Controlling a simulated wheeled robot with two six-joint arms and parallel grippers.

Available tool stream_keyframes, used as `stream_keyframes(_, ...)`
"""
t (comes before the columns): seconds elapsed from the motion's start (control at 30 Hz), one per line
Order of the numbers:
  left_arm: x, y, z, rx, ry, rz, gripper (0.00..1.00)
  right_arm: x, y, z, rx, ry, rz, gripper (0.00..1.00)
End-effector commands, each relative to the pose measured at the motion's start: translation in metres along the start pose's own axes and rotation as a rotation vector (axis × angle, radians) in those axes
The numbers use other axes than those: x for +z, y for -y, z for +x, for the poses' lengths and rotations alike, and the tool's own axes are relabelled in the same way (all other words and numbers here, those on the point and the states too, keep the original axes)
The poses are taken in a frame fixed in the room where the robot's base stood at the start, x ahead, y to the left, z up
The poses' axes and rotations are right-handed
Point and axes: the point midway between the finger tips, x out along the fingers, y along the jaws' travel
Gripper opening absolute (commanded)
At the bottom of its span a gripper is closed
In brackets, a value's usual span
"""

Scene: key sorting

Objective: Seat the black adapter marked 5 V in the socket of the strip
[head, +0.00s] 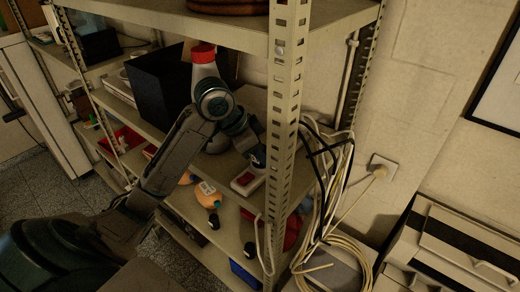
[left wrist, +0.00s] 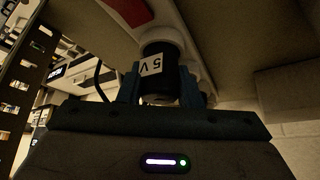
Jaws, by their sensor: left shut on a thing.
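The black adapter (left wrist: 158,72) shows in the left wrist view with a white "5 V" label. My left gripper (left wrist: 158,92) is shut on it, a blue-grey finger on each side. The strip (left wrist: 187,45), white with a red part, lies directly beyond the adapter's far end. I cannot tell whether the adapter is seated in a socket or only close to it, as that end is hidden. My right gripper is not in view.
The perforated shelf post (head: 284,110) stands just right of my left gripper. A black box (head: 160,88) and a red-capped bottle (head: 203,56) are near the arm. Cables (head: 335,165) hang at right. An orange item (head: 207,195) sits lower.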

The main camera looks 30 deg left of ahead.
Motion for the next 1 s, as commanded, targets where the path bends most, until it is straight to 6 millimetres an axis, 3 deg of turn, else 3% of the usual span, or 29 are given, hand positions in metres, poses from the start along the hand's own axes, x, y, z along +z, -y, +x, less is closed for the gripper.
stream_keyframes(0.17,0.000,0.000,0.000,0.000,-0.001,0.000,0.05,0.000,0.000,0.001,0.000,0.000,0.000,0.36)
stream_keyframes(0.2,0.000,0.000,0.000,0.000,0.000,0.000,0.39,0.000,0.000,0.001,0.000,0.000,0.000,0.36)
stream_keyframes(0.3,0.000,0.000,0.000,0.000,0.000,0.000,0.53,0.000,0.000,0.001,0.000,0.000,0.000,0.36)
stream_keyframes(0.67,0.000,0.001,-0.005,-0.004,0.000,0.000,0.53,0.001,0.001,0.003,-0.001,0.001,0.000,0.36)
stream_keyframes(1.0,0.001,0.001,-0.052,-0.006,0.000,0.001,0.53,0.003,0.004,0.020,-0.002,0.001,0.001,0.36)
